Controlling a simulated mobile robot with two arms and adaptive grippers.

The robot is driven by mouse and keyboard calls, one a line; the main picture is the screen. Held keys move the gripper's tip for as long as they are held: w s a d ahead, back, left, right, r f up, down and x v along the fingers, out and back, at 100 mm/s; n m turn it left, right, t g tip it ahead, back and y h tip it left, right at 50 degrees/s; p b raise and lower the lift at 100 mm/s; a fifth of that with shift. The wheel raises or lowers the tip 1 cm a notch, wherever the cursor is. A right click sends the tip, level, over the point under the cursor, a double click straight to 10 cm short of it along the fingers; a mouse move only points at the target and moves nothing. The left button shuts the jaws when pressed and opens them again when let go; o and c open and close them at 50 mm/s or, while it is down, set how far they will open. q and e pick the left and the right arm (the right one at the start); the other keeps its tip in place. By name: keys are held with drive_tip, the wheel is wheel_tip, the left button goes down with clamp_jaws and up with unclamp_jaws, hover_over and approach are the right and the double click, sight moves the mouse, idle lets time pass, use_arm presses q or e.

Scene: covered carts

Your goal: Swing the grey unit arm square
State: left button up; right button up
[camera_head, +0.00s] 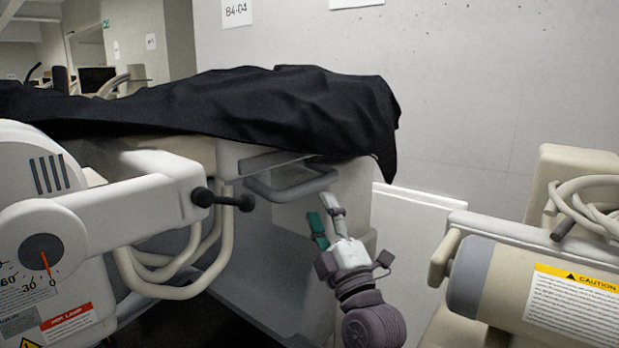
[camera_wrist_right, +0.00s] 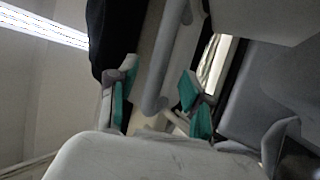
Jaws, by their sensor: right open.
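A pale grey-white unit (camera_head: 22,235) stands at the left in the head view, with a dial whose red pointer (camera_head: 45,262) is near 0. Its thick arm (camera_head: 135,215) reaches right and ends in a black knob (camera_head: 228,200). My right gripper (camera_head: 322,214) is open, with green pads, just below a grey looped handle (camera_head: 290,188) under the black cover. In the right wrist view a grey bar (camera_wrist_right: 165,70) shows between the open fingers of my right gripper (camera_wrist_right: 158,98). I cannot tell whether they touch it. My left gripper is out of view.
A black cover (camera_head: 250,105) drapes over the cart in the middle. A beige cylinder unit (camera_head: 510,290) with a caution label and coiled hose stands at the right. Pale hoses (camera_head: 165,275) hang under the unit arm. A white panel (camera_head: 405,240) stands behind my right gripper.

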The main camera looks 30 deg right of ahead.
sight(310, 186)
drive_tip(key=p+x, duration=0.1)
drive_tip(key=x, duration=0.5)
drive_tip(key=shift+w+r, duration=0.15)
drive_tip(key=shift+w, duration=0.05)
drive_tip(key=shift+w+p, duration=0.25)
drive_tip(key=shift+p, duration=0.05)
drive_tip(key=shift+s, duration=0.1)
drive_tip(key=c, duration=0.5)
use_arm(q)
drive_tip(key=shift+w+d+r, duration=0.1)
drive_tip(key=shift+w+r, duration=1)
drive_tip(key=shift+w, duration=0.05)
use_arm(e)
clamp_jaws()
